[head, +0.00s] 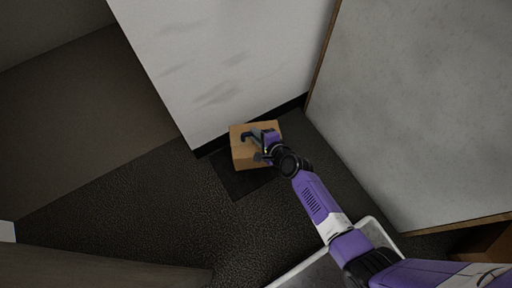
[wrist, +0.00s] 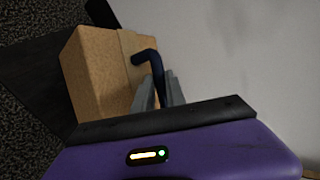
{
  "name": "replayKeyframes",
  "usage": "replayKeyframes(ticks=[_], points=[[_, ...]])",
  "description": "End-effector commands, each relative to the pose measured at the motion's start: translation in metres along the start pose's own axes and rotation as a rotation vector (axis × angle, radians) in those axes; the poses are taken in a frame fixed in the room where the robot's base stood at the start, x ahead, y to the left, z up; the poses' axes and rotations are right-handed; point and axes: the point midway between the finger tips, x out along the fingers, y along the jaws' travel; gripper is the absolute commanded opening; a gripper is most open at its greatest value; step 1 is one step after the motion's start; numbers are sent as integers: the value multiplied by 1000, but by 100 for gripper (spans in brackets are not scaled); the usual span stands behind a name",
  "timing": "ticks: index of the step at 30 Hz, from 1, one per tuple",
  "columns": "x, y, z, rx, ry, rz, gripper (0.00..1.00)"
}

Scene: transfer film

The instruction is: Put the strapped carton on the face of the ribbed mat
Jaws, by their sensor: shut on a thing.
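The strapped carton (head: 243,153) is a tan box with a dark handle-like loop on its upper side. In the wrist view the carton (wrist: 93,82) fills the left middle, with the dark curved loop (wrist: 146,57) at its right. My gripper (head: 262,144) is shut on the carton at this loop; its grey fingers (wrist: 161,90) show in the wrist view. The dark ribbed mat (head: 237,185) lies on the floor against the white wall, below and around the carton in the picture. I cannot tell whether the carton touches the mat.
A white wall panel (head: 225,62) with a dark skirting stands behind the mat. A grey panel (head: 425,110) closes in the right side. Dark textured floor (head: 130,205) is free to the left. A brown surface (head: 90,268) lies at the lower left.

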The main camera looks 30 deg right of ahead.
Motion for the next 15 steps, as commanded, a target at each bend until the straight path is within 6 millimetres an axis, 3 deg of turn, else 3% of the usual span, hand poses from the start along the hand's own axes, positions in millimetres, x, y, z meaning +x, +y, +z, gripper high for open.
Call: replayKeyframes(ticks=[4, 15], points=[[13, 17, -5, 0, 0, -5, 0], [21, 29, -8, 0, 0, -6, 0]])
